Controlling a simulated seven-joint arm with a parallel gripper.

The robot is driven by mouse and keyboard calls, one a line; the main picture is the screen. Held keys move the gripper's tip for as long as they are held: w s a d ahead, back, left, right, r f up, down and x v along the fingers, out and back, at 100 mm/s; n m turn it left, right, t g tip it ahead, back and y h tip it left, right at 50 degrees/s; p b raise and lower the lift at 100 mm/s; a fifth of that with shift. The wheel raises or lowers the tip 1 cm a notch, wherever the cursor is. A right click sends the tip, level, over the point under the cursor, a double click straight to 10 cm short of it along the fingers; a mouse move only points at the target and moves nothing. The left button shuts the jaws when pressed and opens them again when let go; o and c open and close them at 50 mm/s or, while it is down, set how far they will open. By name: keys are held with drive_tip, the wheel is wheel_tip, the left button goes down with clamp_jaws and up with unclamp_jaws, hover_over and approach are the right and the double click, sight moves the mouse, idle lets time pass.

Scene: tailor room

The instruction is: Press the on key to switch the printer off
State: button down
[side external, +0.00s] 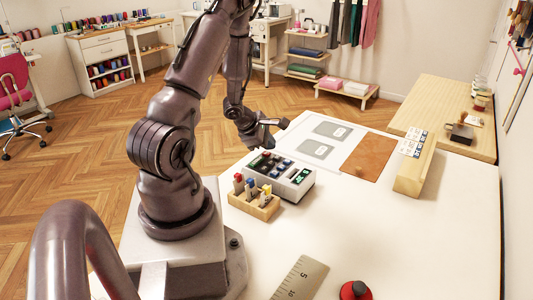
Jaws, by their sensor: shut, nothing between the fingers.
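The printer (296,187) is a light grey box with a dark top, several keys and a small green display at its right end. It stands on the white table near my arm's base. A red spot shows at the far left of its top; the labels on the keys are too small to read. My gripper (279,123) is shut and empty. It is beyond the printer, near the far table edge, with its fingers pointing right. It appears apart from the printer and its keys.
A wooden holder (253,203) with colored markers stands close in front of the printer. A brown leather sheet (367,157) and grey templates (333,131) lie behind it. A wooden block (413,172) is at right. A ruler (300,279) and red round object (355,290) lie in front.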

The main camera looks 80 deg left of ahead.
sight(268, 153)
drive_tip(key=shift+f, duration=0.6)
idle(0.6)
drive_tip(key=shift+r, duration=0.9)
drive_tip(key=shift+r, duration=2.5)
